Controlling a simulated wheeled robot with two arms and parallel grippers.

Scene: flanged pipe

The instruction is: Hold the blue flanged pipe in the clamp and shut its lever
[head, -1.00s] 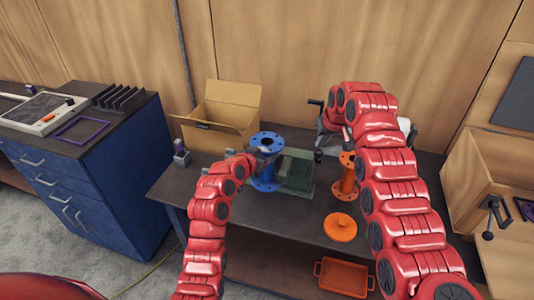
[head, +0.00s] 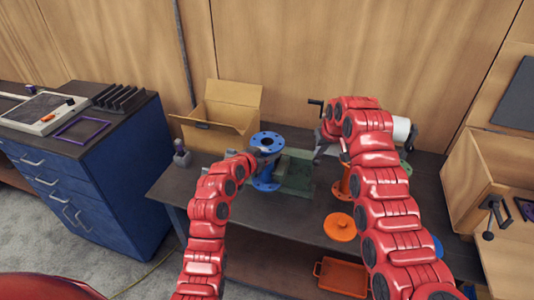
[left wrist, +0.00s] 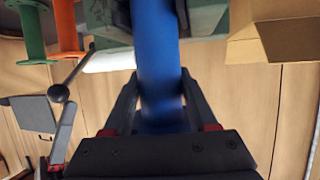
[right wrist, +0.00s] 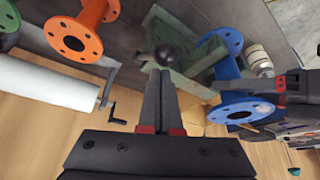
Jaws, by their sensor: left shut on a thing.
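The blue flanged pipe (head: 267,142) stands upright at the left side of the green clamp (head: 298,172). I cannot tell whether the clamp's jaws touch it. My left gripper (head: 252,158) is shut around the pipe's body, which fills the space between its fingers in the left wrist view (left wrist: 157,70). The lever's black ball (right wrist: 167,55) is just off the tips of my right gripper (right wrist: 160,75), whose fingers look shut together with nothing between them. The lever's rod (left wrist: 76,70) slants up from the ball to the clamp in the left wrist view.
An orange flanged pipe (right wrist: 75,38) and a white roll (right wrist: 45,80) stand to the clamp's right. An orange disc (head: 340,227) lies near the table's front edge. An open cardboard box (head: 222,115) stands behind the blue pipe. The table front is mostly clear.

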